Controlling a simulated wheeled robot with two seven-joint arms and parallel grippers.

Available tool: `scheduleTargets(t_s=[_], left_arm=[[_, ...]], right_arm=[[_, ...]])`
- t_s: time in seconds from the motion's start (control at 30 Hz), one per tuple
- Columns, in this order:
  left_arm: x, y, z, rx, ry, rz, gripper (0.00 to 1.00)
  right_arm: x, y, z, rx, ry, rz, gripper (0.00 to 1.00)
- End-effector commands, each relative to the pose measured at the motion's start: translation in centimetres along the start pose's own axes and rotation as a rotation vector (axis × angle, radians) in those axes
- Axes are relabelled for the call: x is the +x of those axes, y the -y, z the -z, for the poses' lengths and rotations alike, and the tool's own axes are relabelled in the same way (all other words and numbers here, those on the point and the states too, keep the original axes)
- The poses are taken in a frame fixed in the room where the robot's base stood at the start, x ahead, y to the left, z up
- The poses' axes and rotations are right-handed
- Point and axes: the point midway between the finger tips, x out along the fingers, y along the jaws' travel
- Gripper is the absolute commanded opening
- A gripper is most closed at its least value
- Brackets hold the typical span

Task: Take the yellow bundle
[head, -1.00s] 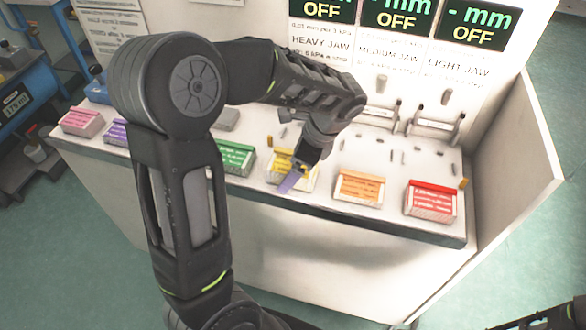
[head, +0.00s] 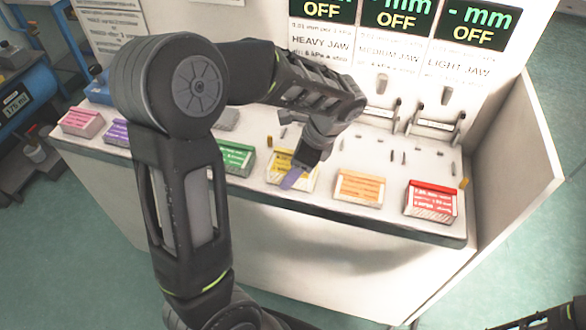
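The yellow bundle (head: 277,161) is a small block with a yellow top and pale sides, in the row on the bench between the green and orange bundles. My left gripper (head: 296,176) is right at it, pointing down over its right part and hiding some of it. A purple-blue strip shows at the gripper's tip, in front of the bundle's top. I cannot tell whether the fingers are open or closed on the bundle. My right gripper is not in view; only a dark piece of arm shows in the bottom right corner.
The green bundle (head: 236,158) is left of the yellow one, the orange bundle (head: 359,187) and red bundle (head: 431,201) right. Pink (head: 82,122) and purple (head: 116,131) bundles sit further left. Pegs and metal jaws (head: 438,125) stand behind. A white panel closes the right side.

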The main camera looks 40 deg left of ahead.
Motion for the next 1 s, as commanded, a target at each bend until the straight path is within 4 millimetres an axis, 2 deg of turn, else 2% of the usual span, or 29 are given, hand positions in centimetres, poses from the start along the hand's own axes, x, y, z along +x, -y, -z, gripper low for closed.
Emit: scheduleTargets(t_s=[0.03, 0.4, 0.63, 0.77, 1.0], left_arm=[[0.0, 0.0, 0.0, 0.0, 0.0, 0.0, 0.36], [-0.1, 0.0, 0.0, 0.0, 0.0, 0.001, 0.08], [-0.2, 0.0, -0.1, 0.0, 0.0, 0.002, 0.08], [-1.0, 0.1, -0.4, -0.001, -0.001, 0.004, 0.08], [-4.8, 0.1, -1.9, -0.004, -0.002, 0.006, 0.08]], right_arm=[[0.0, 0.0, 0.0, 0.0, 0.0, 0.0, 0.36], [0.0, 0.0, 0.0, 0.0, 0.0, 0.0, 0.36], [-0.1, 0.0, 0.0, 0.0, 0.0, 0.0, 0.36], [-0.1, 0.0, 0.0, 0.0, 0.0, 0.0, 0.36], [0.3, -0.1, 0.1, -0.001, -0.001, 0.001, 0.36]])
